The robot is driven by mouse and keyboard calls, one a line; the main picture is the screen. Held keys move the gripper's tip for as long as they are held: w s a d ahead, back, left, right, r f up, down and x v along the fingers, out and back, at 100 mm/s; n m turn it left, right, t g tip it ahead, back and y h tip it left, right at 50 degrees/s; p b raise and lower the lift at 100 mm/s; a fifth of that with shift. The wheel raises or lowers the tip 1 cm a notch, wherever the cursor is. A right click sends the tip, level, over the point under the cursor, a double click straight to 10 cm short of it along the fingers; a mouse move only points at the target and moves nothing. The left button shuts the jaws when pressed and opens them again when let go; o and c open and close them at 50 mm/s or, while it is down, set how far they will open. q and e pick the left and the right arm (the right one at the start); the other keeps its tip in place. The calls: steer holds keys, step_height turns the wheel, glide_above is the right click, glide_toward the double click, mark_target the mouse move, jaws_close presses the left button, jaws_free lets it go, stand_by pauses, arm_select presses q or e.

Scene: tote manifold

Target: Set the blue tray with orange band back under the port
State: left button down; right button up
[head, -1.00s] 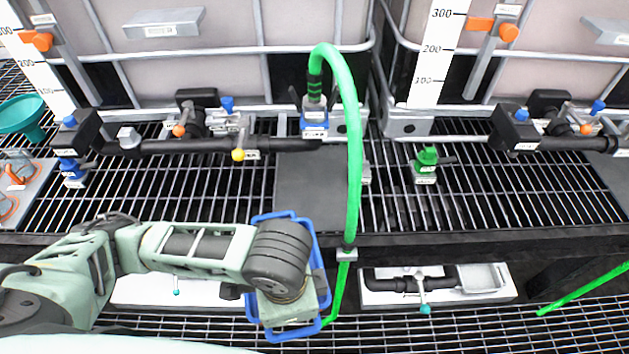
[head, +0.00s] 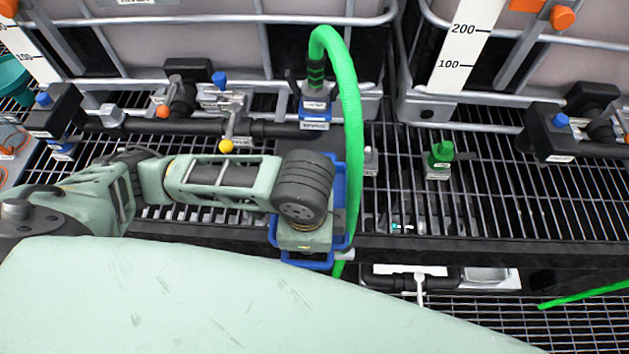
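The blue tray (head: 308,264) shows as a blue rim below and to the right of my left wrist. It hangs over the front edge of the grated shelf. No orange band shows. My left gripper (head: 305,236) points down into the tray, with its fingertips hidden; the tray moves with it, so it appears shut on it. The blue port fitting (head: 314,108), with a green hose (head: 346,110) on top, stands behind the tray. The shelf spot below the port is mostly hidden by my wrist. My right gripper is not in view.
The green hose arches down just right of the tray, very close to it. A green-capped fitting (head: 438,158) stands on the grate to the right. A black pipe with a yellow-knobbed valve (head: 226,146) runs behind my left arm. Open grate (head: 500,200) lies at right.

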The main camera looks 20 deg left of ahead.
arm_select(q)
steer(key=w, duration=0.2)
steer(key=w+a, duration=0.1)
steer(key=w, duration=0.1)
steer(key=w+a, duration=0.1)
steer(key=w, duration=0.2)
steer(key=shift+w+a+r+p, duration=0.1)
steer(key=shift+r+p, duration=0.05)
steer(key=shift+p, duration=0.25)
steer(key=w, duration=0.2)
steer(key=w+a, duration=0.1)
steer(key=w, duration=0.1)
steer(key=w+a+p, duration=0.1)
steer(key=w, duration=0.2)
steer(key=f, duration=0.2)
steer(key=shift+s+d+f, duration=0.15)
steer(key=shift+s+f, duration=0.1)
steer(key=shift+f, duration=0.15)
step_height(320, 180, down, 4)
steer(key=shift+s+r+p, duration=0.1)
steer(key=shift+r+p, duration=0.05)
steer(key=shift+p, duration=0.15)
steer(key=shift+w+f, duration=0.2)
steer(key=shift+f, duration=0.2)
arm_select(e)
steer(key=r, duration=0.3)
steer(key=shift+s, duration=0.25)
